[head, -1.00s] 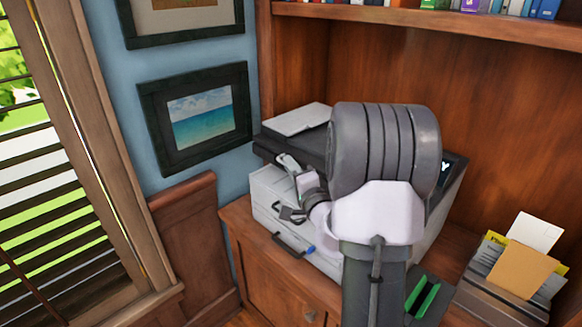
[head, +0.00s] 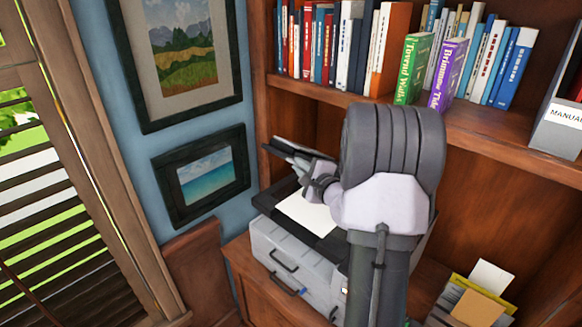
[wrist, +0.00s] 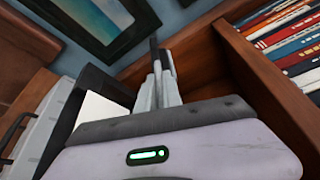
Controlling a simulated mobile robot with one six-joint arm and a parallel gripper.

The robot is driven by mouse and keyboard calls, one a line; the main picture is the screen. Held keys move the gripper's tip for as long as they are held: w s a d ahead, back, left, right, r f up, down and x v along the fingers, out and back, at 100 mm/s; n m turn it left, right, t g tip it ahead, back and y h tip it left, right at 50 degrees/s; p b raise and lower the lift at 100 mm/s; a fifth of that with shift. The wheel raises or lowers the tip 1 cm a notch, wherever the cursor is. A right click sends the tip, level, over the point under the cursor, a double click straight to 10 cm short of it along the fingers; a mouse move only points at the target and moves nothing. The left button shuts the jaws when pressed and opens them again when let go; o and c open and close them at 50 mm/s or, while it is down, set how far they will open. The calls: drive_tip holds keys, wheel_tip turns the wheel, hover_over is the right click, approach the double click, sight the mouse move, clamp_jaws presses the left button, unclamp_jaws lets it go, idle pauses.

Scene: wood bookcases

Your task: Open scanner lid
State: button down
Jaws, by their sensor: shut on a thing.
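The scanner (head: 275,245) is a light grey machine with a dark top, standing on a wooden cabinet. Its dark lid (head: 282,148) is raised and tilted up toward the back, seen nearly edge-on. The bed underneath is uncovered, with a white sheet or surface (head: 305,212) on it. My gripper (head: 302,160) is shut on the lid's edge; my arm hides part of the lid and the machine's right side. In the wrist view my gripper's fingers (wrist: 157,80) close around the thin dark lid (wrist: 154,52), and the white surface (wrist: 92,112) shows at the left.
A shelf of books (head: 330,45) runs above the scanner, its edge (head: 300,88) close over the raised lid. Framed pictures (head: 205,178) hang on the blue wall at left. A paper holder (head: 470,300) stands at right on the cabinet.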

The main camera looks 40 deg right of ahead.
drive_tip(key=d+r+m+y+p, duration=0.1)
drive_tip(key=d+r+m+p, duration=0.1)
drive_tip(key=d+r+p, duration=0.5)
drive_tip(key=shift+w+d+r, duration=0.35)
drive_tip(key=shift+d+r, duration=0.7)
drive_tip(key=shift+d, duration=0.1)
drive_tip(key=c, duration=1.5)
unclamp_jaws()
drive_tip(key=shift+s, duration=0.1)
drive_tip(key=b+v, duration=0.2)
drive_tip(key=v, duration=1.5)
drive_tip(key=shift+r, duration=0.35)
drive_tip(key=shift+a, duration=0.1)
